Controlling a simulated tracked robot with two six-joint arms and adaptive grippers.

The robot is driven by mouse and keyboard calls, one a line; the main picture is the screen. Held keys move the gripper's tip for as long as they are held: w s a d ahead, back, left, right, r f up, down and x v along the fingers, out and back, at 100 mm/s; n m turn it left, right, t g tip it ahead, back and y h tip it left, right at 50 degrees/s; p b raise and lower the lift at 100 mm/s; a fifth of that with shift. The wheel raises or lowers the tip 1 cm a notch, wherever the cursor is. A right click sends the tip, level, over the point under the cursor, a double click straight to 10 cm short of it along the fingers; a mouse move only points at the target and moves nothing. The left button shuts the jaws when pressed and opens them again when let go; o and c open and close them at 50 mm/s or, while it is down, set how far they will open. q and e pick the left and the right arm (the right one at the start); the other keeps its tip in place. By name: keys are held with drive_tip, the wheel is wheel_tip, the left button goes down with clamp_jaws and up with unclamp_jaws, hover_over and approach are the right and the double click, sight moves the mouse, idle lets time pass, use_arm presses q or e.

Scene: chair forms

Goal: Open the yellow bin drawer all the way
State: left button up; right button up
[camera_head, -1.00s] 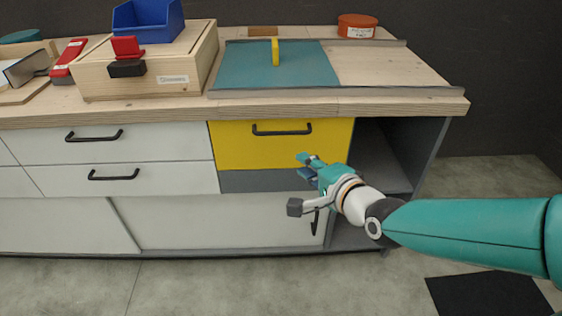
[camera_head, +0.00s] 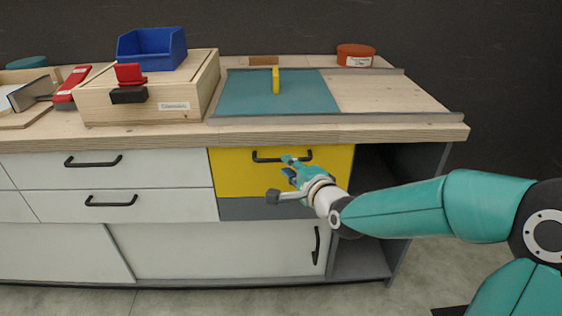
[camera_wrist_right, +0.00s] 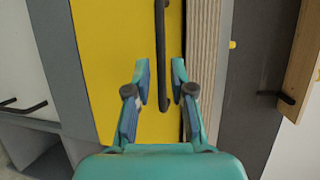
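The yellow drawer (camera_head: 233,174) is set under the worktop and its front looks flush with the cabinet. Its black bar handle (camera_head: 265,156) runs across the upper part of the front. My right gripper (camera_head: 290,166) is just in front of the handle in the head view. In the right wrist view the right gripper (camera_wrist_right: 161,88) is open, and the black handle (camera_wrist_right: 161,50) lies between the lines of its two fingers. I cannot tell whether the fingertips reach around it. My left gripper is not in view.
White drawers (camera_head: 165,171) with black handles stand left of the yellow one. An open grey compartment (camera_head: 385,185) is at the right. The worktop (camera_head: 385,95) carries a wooden box (camera_head: 150,95), a blue bin (camera_head: 152,48), a teal panel (camera_head: 245,95) and a red tin (camera_head: 356,55).

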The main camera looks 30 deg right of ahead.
drive_tip(key=x, duration=0.4)
drive_tip(key=shift+w, duration=0.4)
drive_tip(key=shift+f, duration=0.1)
clamp_jaws()
